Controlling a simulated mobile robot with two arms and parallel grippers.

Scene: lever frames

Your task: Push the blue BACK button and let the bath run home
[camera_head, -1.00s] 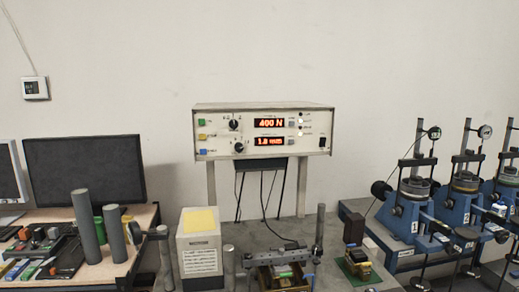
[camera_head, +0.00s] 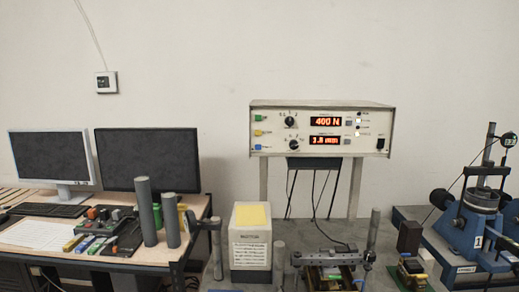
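The blue button (camera_head: 258,147) is the lowest of three coloured buttons on the left of the control box front, below a yellow one (camera_head: 259,132) and a green one (camera_head: 260,118). Its lettering is too small to read. The control box (camera_head: 322,104) stands on legs against the wall, its upper red display (camera_head: 326,121) reading 400 N and its lower one (camera_head: 325,140) seeming to read 3.8. Below it is a bench apparatus (camera_head: 330,258), cut by the bottom edge; I cannot tell which part is the bath. Neither of my grippers is in view.
A cream box with a yellow top (camera_head: 252,214) stands left of the apparatus. Grey upright cylinders (camera_head: 146,210), tools and two monitors (camera_head: 148,160) are on the left table. A blue test machine (camera_head: 478,225) stands at right. Nothing visible blocks the control box front.

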